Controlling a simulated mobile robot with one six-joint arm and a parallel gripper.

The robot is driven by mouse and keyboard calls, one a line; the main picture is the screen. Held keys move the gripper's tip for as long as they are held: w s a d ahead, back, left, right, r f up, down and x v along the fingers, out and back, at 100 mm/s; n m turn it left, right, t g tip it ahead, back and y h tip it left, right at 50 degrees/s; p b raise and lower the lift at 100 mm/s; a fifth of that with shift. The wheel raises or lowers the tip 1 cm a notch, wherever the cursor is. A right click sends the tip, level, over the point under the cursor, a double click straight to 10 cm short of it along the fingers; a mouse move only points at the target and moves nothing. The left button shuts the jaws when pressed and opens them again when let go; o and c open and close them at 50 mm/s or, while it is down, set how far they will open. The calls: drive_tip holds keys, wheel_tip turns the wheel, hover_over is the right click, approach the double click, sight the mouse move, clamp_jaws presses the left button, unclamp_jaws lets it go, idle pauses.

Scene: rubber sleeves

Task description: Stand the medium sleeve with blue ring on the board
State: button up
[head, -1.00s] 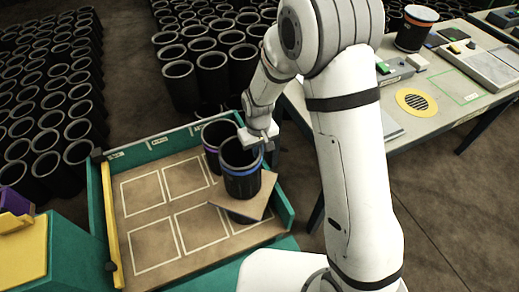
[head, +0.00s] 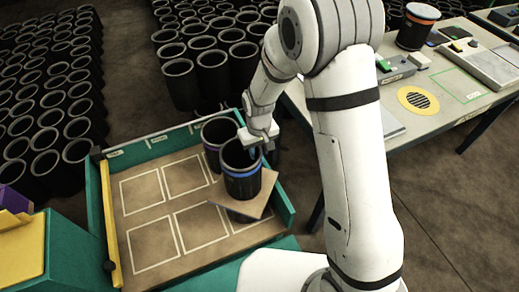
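The medium sleeve with a blue ring (head: 242,185) is a black, open-topped cylinder. It is upright over the brown square board (head: 262,203), and its base appears to rest on it. The board lies turned at an angle at the right end of the tray, with a dark round shape showing beneath its front edge. My gripper (head: 262,144) points down at the sleeve's back right rim and seems to touch it. Its fingertips are small and partly hidden, so I cannot tell whether they are closed on the wall.
A sleeve with a purple ring (head: 212,153) stands close behind the blue-ringed one. The green-walled tray (head: 107,215) has several empty outlined spaces at left. A table (head: 455,85) at right holds an orange-ringed sleeve (head: 415,30). Many black sleeves stand on the floor behind.

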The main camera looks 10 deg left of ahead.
drive_tip(key=shift+r, duration=0.1)
wheel_tip(320, 180, up, 12)
drive_tip(key=s+d+r+m+t, duration=0.1)
drive_tip(key=s+d+r+m, duration=0.3)
drive_tip(key=d+r, duration=0.6)
drive_tip(key=s+d+r+m+t, duration=0.2)
drive_tip(key=s+d, duration=1)
drive_tip(key=s, duration=0.1)
drive_tip(key=shift+d+r, duration=0.15)
drive_tip(key=shift+r, duration=0.2)
